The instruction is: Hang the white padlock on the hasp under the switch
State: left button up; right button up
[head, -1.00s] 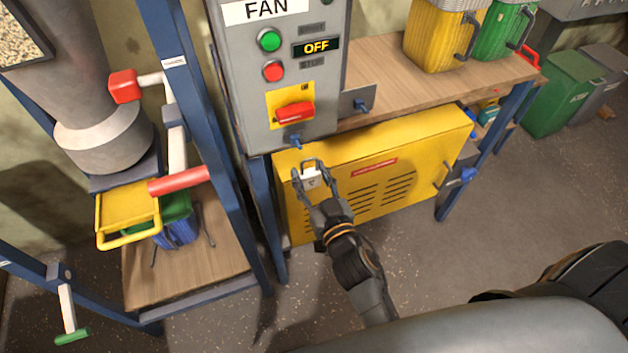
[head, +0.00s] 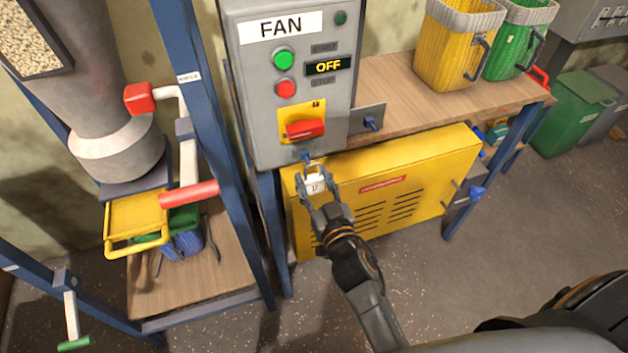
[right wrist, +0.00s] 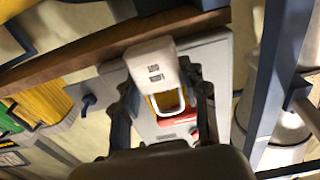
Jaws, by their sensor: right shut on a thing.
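The white padlock (head: 315,184) is held between the fingers of my right gripper (head: 316,190), shackle upward, just below the grey FAN box. In the right wrist view, the padlock (right wrist: 150,62) sits between the finger pads, with its shackle loop over the yellow and red of the switch behind. The red rotary switch (head: 305,129) is on a yellow plate on the box. The small blue hasp (head: 304,156) is below it at the box's lower edge. The shackle top is close to the hasp; I cannot tell whether they touch. My left gripper is out of view.
A yellow vented cabinet (head: 390,200) stands behind and below the padlock. A wooden bench (head: 400,95) with yellow and green buckets lies right of the box. A blue post (head: 225,150) and red-handled levers stand left. A grey plate with a blue peg (head: 371,123) is beside the box.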

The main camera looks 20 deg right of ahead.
jog(key=shift+w, duration=0.2)
dwell(0.5)
jog(key=shift+w, duration=1.6)
jog(key=shift+a+f+b, duration=0.1)
jog(key=shift+f+b, duration=0.5)
jog(key=shift+f, duration=0.25)
jog(key=o, duration=1.3)
jog(key=shift+s, duration=0.1)
